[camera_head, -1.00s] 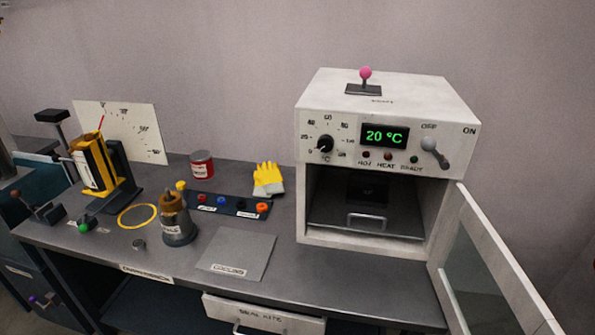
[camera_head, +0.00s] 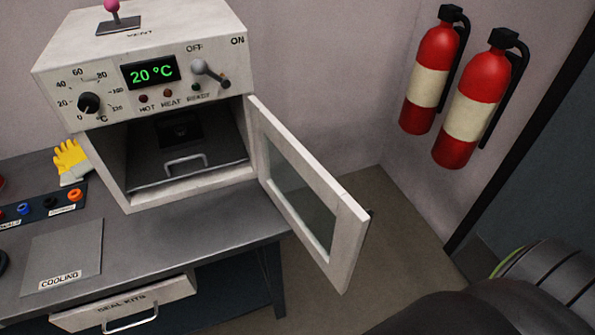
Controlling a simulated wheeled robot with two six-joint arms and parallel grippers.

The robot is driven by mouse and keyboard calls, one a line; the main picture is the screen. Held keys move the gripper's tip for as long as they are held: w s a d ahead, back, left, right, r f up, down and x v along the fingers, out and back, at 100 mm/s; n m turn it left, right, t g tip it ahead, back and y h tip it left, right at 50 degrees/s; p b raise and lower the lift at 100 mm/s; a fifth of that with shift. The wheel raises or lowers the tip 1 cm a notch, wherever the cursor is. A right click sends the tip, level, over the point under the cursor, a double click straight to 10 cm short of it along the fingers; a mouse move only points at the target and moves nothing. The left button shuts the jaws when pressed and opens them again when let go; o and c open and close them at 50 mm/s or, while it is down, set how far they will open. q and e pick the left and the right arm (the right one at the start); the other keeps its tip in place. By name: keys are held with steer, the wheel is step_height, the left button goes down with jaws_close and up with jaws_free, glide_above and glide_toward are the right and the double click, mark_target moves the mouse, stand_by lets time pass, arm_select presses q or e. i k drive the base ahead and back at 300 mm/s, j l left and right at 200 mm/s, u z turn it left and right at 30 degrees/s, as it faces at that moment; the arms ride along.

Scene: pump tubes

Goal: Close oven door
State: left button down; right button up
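The white oven (camera_head: 225,105) stands on the grey workbench at the left of the head view, its display reading 20 °C. Its white-framed glass door (camera_head: 347,245) is hinged at the oven's right side and stands wide open, swung out past the bench's right end. Inside the open cavity is a dark tray (camera_head: 215,165) with a metal handle. Neither of my grippers shows; a dark part of my arm fills the bottom right corner.
The workbench (camera_head: 190,232) ends just right of the oven. A cooling plate (camera_head: 62,255), a yellow glove (camera_head: 70,158) and a partly open seal kits drawer (camera_head: 125,303) are at left. Two red fire extinguishers (camera_head: 428,80) (camera_head: 478,105) hang on the wall. Floor beyond the door is clear.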

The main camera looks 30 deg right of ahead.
mark_target(352, 223)
steer(key=i+l+u, duration=0.1)
steer(key=l+u, duration=0.3)
steer(key=l, duration=0.6)
steer(key=l+u, duration=0.4)
steer(key=l, duration=0.6)
